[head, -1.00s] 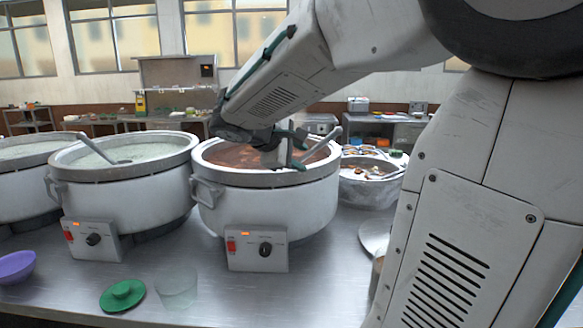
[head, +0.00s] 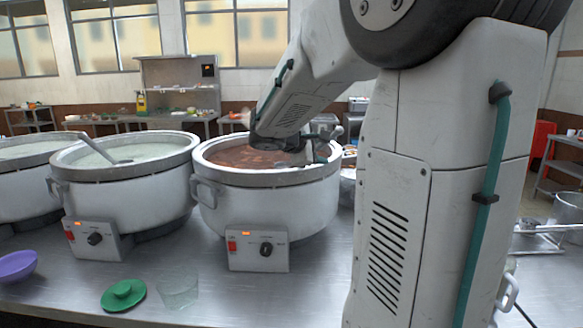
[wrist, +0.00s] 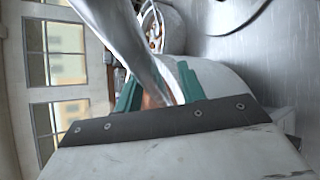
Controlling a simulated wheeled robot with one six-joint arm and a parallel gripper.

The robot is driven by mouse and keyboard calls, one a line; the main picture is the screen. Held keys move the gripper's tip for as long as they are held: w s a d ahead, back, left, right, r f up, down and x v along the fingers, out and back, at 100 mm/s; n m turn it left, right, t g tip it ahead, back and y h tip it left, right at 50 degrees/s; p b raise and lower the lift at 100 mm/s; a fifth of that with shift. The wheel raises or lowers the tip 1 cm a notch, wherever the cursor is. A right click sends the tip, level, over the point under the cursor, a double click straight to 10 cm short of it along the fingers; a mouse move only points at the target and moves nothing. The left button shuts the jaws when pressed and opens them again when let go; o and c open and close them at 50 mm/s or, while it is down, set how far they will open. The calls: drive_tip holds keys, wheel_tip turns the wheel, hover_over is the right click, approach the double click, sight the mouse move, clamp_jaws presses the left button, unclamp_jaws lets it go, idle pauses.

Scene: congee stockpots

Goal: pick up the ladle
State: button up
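A metal ladle stands in the right pot of brown soup (head: 240,156). Its handle (head: 334,133) leans out over the right rim, and its bowl is hidden. My gripper (head: 314,152) is low over this pot's right side, next to the handle. In the wrist view the shiny handle (wrist: 137,45) runs down between the teal fingers of my gripper (wrist: 160,93). It lies close to the right finger, and brown soup shows between it and the left finger. The fingers look apart, not closed on it. A second ladle (head: 97,148) leans in the pale pot on the left.
Pots stand in a row on a steel counter (head: 210,290). A purple bowl (head: 17,266), a green lid (head: 123,295) and a clear cup (head: 178,290) lie in front. Another container (head: 348,185) is partly hidden behind my arm.

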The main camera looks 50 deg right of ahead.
drive_tip(key=shift+c, duration=0.3)
clamp_jaws()
idle(1.1)
